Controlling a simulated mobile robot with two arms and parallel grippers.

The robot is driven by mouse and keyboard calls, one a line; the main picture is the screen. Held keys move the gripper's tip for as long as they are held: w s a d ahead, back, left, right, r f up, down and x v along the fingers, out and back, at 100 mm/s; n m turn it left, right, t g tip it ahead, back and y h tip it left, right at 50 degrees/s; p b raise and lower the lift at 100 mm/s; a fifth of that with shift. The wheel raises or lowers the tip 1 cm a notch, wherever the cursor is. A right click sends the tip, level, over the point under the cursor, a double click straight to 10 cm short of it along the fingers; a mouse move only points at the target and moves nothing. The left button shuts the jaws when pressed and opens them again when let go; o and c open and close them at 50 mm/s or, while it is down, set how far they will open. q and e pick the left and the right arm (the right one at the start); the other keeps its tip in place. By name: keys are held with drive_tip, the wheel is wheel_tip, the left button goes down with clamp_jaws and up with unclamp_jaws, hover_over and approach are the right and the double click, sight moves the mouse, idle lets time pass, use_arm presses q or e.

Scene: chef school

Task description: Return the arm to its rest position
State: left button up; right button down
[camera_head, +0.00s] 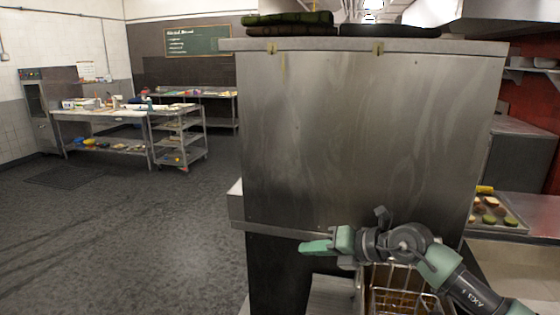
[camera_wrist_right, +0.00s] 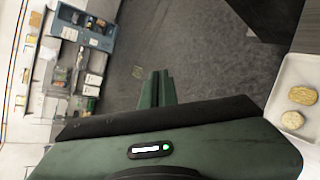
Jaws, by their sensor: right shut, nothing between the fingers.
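My right arm comes in from the lower right in the head view. My right gripper (camera_head: 318,247) is shut and empty, its green fingers pointing left in front of a large metal cabinet (camera_head: 365,140). In the right wrist view the shut fingers (camera_wrist_right: 157,88) point out over the grey floor, touching nothing. My left gripper is in neither view.
A wire fryer basket (camera_head: 402,300) lies just below the right arm. A tray (camera_head: 512,222) with several food pieces sits on the counter at the right. A wheeled metal cart (camera_head: 178,140) and worktables stand far left. The floor (camera_head: 130,235) at left is clear.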

drive_tip(key=s+a+r+m+t+y, duration=0.55)
drive_tip(key=r+m+t, duration=0.25)
drive_tip(key=m, duration=0.2)
drive_tip(key=s+d+f+m+t+h, duration=0.35)
drive_tip(key=d+f+m+h, duration=0.65)
drive_tip(key=d+m+h, duration=0.6)
drive_tip(key=s+d+f+m+g+h, duration=0.1)
drive_tip(key=s+d+f+m+g, duration=0.1)
drive_tip(key=s+f+m+g, duration=0.5)
drive_tip(key=s+f+m+g+y, duration=0.1)
drive_tip(key=s+f+g, duration=0.3)
drive_tip(key=s+f, duration=0.55)
drive_tip(key=s+f+m+g, duration=0.1)
drive_tip(key=s+f+g, duration=0.45)
drive_tip(key=s, duration=0.75)
wheel_tip(320, 180, down, 35)
drive_tip(key=s+b, duration=0.3)
drive_tip(key=b, duration=0.3)
drive_tip(key=s+d+f+b, duration=0.1)
drive_tip(key=s+f+b, duration=0.1)
drive_tip(key=s+f, duration=0.6)
drive_tip(key=s+d+f+g+b, duration=0.1)
drive_tip(key=s+d+f+b, duration=0.1)
drive_tip(key=s+f, duration=0.6)
wheel_tip(320, 180, down, 4)
drive_tip(key=shift+s+d+r+n, duration=0.15)
drive_tip(key=shift+d+r+n, duration=0.15)
drive_tip(key=shift+n, duration=0.1)
